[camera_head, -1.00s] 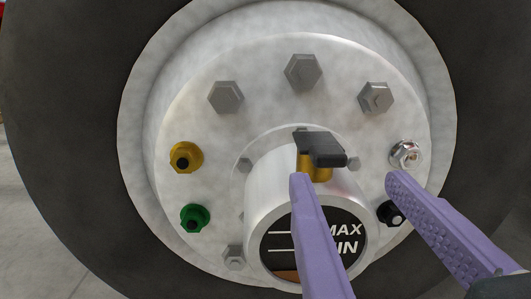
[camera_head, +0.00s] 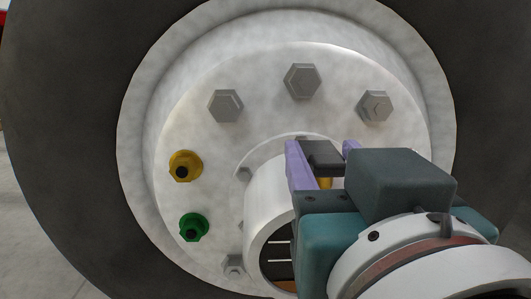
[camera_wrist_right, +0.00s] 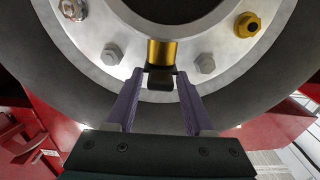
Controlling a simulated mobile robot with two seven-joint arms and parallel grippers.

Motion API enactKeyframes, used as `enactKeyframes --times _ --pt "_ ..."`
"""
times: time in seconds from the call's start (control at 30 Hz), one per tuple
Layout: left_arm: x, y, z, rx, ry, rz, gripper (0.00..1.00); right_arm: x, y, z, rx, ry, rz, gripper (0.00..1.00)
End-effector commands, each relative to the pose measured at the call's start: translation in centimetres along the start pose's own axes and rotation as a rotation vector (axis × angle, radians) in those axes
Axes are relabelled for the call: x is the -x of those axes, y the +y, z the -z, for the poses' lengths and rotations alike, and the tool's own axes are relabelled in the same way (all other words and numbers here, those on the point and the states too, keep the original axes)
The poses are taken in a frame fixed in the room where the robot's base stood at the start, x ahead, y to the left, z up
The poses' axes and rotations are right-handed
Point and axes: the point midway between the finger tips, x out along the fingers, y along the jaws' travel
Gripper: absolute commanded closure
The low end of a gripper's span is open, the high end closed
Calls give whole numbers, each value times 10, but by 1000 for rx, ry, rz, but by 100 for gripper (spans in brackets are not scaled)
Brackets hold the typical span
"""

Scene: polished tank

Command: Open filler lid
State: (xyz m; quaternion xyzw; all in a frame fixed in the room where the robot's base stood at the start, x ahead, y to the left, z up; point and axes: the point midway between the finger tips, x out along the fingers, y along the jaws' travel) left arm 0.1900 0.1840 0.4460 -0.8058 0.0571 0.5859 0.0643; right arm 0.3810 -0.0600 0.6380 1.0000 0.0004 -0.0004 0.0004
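The filler lid (camera_head: 322,155) is a black flat-topped cap on a short gold neck (camera_head: 326,183), on top of the silver hub cylinder (camera_head: 264,208). In the right wrist view the black lid (camera_wrist_right: 160,80) hangs below the gold neck (camera_wrist_right: 162,52). My right gripper (camera_head: 319,148) is open, with one purple finger on each side of the lid. In the wrist view its fingertips (camera_wrist_right: 160,74) flank the lid with gaps visible on both sides. The lid looks closed. My left gripper is not in view.
The hub sits in a pale round wheel face (camera_head: 210,130) with grey bolts (camera_head: 302,81), inside a dark tyre (camera_head: 70,130). A gold fitting (camera_head: 186,166) and a green fitting (camera_head: 194,224) stick out at left. My right arm hides the lower right.

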Motion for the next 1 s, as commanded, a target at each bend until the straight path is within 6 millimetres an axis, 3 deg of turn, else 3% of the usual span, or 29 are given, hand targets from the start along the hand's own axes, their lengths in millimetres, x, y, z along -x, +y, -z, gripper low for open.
enactKeyframes --times 0.07,0.4,1.0 --pt "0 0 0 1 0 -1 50 0 0 0 0 0 1 63" --pt "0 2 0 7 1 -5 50 0 0 0 -1 0 1 100" --pt "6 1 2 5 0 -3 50 0 0 3 -1 -11 1 100"
